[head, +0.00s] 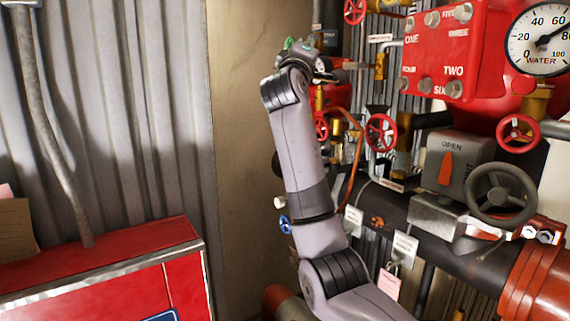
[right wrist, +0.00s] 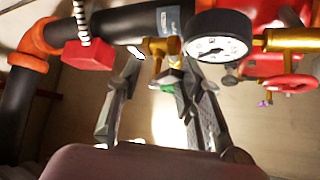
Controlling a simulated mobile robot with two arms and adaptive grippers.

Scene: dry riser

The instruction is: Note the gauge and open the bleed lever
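A round white gauge with a black rim (right wrist: 218,40) faces the right wrist view, too small to read. Beside it is a brass fitting (right wrist: 170,55) with a green part (right wrist: 166,88) below; I cannot tell whether this is the bleed lever. My right gripper (right wrist: 163,68) is open, its fingers apart on either side of the brass fitting, with no clear contact. In the head view my right gripper (head: 326,68) is at upper centre, partly hidden by its wrist. A larger WATER gauge (head: 540,40) at top right has its needle between 60 and 80. My left gripper is out of view.
Red handwheels (head: 381,132), a red numbered box (head: 440,55) and a grey valve box marked OPEN (head: 452,165) crowd the right. A dark pipe (head: 400,215) runs below. A red cabinet (head: 110,275) stands at lower left. The beige wall panel (head: 240,150) is clear.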

